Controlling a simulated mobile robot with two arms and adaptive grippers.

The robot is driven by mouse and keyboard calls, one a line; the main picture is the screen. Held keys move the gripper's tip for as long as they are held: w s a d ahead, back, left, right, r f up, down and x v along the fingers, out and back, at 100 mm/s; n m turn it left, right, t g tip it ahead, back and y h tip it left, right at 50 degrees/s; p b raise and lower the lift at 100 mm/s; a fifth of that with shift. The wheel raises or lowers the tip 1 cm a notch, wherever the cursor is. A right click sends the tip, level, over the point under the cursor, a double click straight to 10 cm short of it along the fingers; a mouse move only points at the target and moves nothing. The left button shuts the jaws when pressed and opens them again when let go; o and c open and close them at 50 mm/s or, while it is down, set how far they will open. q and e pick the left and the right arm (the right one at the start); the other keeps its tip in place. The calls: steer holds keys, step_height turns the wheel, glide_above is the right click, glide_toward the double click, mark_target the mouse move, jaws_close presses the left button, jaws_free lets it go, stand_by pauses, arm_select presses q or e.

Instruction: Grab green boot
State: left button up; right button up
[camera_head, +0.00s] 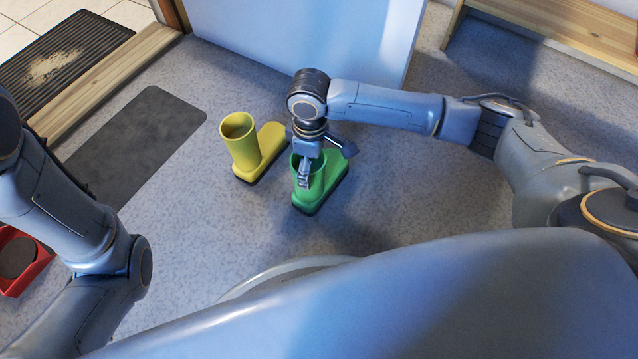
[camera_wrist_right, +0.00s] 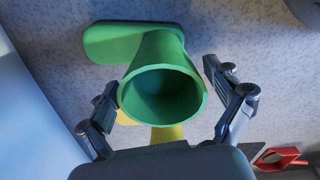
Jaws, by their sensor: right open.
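The green boot (camera_head: 325,187) stands upright on the grey speckled floor, right of the yellow boot (camera_head: 246,150). In the right wrist view the green boot (camera_wrist_right: 160,88) shows its round open top, with its foot toward the upper left. My right gripper (camera_head: 304,172) is above the green boot's shaft, pointing down. In the wrist view its two fingers (camera_wrist_right: 163,100) are apart, one on each side of the boot's opening, with no clear contact. The yellow boot (camera_wrist_right: 168,134) is partly hidden behind the green one there. My left arm is at the left, but its gripper is out of view.
A pale blue panel (camera_head: 300,35) stands behind the boots. A dark mat (camera_head: 135,145) lies to the left, and a red tray (camera_head: 30,278) sits at the far left. A wooden bench (camera_head: 560,30) is at the back right. Floor right of the boots is clear.

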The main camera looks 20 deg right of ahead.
steer(key=shift+f+b, duration=0.45)
steer(key=shift+f, duration=0.45)
steer(key=shift+r, duration=0.1)
steer(key=c, duration=1.9)
